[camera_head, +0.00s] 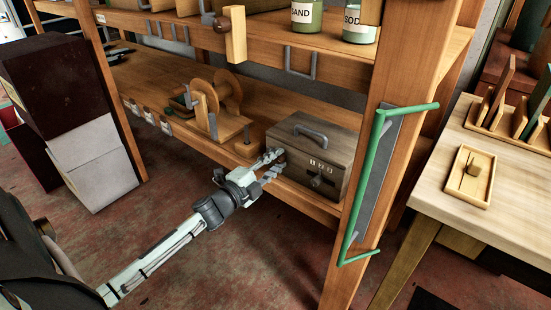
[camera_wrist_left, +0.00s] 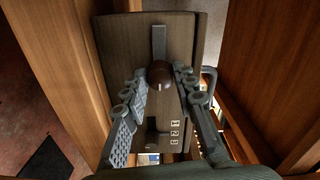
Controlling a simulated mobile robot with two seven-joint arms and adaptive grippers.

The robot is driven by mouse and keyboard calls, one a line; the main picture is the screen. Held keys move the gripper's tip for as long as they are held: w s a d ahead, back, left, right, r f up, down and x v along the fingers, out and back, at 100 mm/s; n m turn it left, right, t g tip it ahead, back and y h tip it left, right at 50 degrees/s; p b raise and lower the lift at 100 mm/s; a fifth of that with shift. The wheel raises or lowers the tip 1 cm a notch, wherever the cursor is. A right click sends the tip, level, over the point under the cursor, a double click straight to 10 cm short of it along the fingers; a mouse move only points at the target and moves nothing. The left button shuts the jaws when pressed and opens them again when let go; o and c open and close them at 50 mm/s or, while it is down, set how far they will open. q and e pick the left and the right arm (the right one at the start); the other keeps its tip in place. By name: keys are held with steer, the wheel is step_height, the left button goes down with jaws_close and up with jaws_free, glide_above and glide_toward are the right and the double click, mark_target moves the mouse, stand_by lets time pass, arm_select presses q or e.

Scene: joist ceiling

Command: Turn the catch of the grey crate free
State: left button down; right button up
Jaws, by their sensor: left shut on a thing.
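The grey crate (camera_head: 296,153) is a grey-brown box with a lid and a grey top handle (camera_head: 310,133). It stands on the lower shelf of the wooden rack. In the left wrist view, its front (camera_wrist_left: 120,45) carries a flat grey metal catch (camera_wrist_left: 159,42) with a round dark brown knob (camera_wrist_left: 160,74). My left gripper (camera_head: 274,160) reaches the left part of the crate's front. In the wrist view its fingertips (camera_wrist_left: 161,72) are shut on the knob, one on each side. The knob is mostly hidden in the head view. My right gripper is not in view.
A dark fitting (camera_head: 317,182) and small white characters are on the crate's front. A wooden spool stand (camera_head: 222,118) is left of the crate. A rack post with a green handle (camera_head: 376,160) stands close on the right. Jars (camera_head: 306,14) stand on the shelf above.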

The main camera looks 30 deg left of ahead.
arm_select(q)
steer(key=shift+a, duration=0.1)
stand_by(0.4)
steer(key=c, duration=1.2)
jaws_free()
steer(key=s, duration=1.2)
steer(key=shift+a, duration=0.45)
steer(key=shift+n, duration=0.3)
